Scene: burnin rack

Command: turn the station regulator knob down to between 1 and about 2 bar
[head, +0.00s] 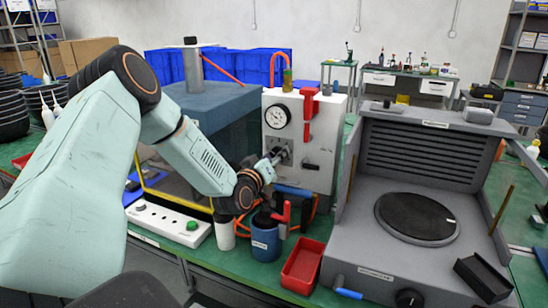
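The regulator station is a light grey panel (318,150) at the centre of the bench. A round white pressure gauge (277,117) sits at its upper left; its needle is too small to read surely. Below the gauge is a dark square plate with the regulator knob (283,152), mostly hidden by my gripper. My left gripper (276,157) reaches in from the left with its fingertips at the knob. Whether the fingers are closed on it is too small to tell. My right gripper is not in view.
A red lever (309,104) runs down the panel right of the gauge. Below stand a blue cup (265,243), a red tray (303,266) and a white strip with a green button (170,222). A large grey machine (424,150) stands close on the right.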

